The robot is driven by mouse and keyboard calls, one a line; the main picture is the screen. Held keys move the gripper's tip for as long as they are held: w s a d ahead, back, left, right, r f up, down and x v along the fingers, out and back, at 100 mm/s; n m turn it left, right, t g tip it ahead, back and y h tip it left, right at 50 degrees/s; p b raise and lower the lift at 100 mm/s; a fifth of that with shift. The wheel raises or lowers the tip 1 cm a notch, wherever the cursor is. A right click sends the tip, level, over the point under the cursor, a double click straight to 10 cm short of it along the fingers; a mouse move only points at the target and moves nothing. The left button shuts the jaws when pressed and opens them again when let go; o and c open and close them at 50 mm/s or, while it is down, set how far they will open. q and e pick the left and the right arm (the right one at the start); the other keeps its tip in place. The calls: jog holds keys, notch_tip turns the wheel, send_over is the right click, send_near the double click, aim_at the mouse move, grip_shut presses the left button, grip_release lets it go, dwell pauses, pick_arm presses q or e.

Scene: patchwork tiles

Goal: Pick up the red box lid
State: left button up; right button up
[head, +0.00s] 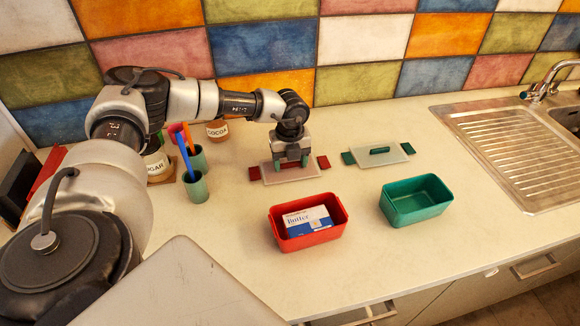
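The red box lid (270,177) lies flat on the counter, a pale panel with dark red end tabs (323,162). A strip of red shows between the fingers, seemingly the lid's handle. I cannot tell whether the fingers touch it. The red box (310,240) stands open in front of the lid, with a butter pack (306,218) inside. My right gripper is not in view.
A green lid (396,152) with a handle lies to the right, behind an open green box (416,204). A sink with drainboard (510,150) is at far right. Cups with utensils (196,187) and jars labelled sugar (157,167) and cocoa (217,130) stand left, near my arm.

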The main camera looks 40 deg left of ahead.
pick_arm(q)
jog(key=shift+c, duration=1.4)
jog(key=shift+r, duration=0.1)
